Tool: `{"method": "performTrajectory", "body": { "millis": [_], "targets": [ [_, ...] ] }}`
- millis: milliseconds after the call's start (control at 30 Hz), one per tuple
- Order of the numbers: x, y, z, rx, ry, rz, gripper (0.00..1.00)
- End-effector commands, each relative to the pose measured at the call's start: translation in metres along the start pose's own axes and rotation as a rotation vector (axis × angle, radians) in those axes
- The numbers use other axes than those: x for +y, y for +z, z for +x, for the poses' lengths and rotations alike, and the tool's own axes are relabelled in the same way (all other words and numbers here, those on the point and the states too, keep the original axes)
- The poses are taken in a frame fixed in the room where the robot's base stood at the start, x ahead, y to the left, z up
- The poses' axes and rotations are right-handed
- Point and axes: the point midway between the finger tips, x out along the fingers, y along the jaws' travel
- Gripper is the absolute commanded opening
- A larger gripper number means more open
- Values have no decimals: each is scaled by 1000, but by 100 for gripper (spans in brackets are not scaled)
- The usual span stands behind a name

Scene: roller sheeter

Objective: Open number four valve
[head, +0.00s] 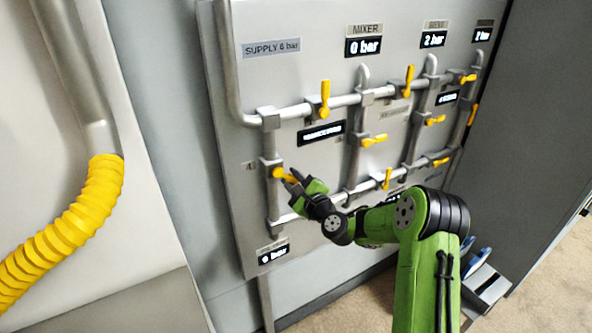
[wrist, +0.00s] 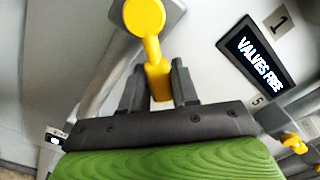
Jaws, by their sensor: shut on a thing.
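The number four valve has a yellow handle (head: 279,173) on the left vertical pipe, beside a small plate (head: 249,166) that seems to read 4. The handle points right and slightly down, across the pipe. My gripper (head: 293,179) is shut on this handle. In the wrist view the yellow handle (wrist: 152,45) runs from its round hub down between the two dark fingers of my gripper (wrist: 159,82).
Other yellow valve handles sit on the pipes to the right, such as an upright one (head: 325,98) above and a sideways one (head: 374,140). A display (wrist: 262,60) reads VALVES FREE. The lower gauge (head: 273,254) reads 0 bar. A yellow hose (head: 75,225) hangs at left.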

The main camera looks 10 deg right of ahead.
Motion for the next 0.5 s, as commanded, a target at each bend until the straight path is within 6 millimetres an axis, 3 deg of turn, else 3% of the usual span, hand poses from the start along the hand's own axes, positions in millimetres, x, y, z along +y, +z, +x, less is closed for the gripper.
{"method": "performTrajectory", "body": {
  "millis": [500],
  "targets": [
    [28, 8, -1, 5, 4, 487, 0]
  ]
}}
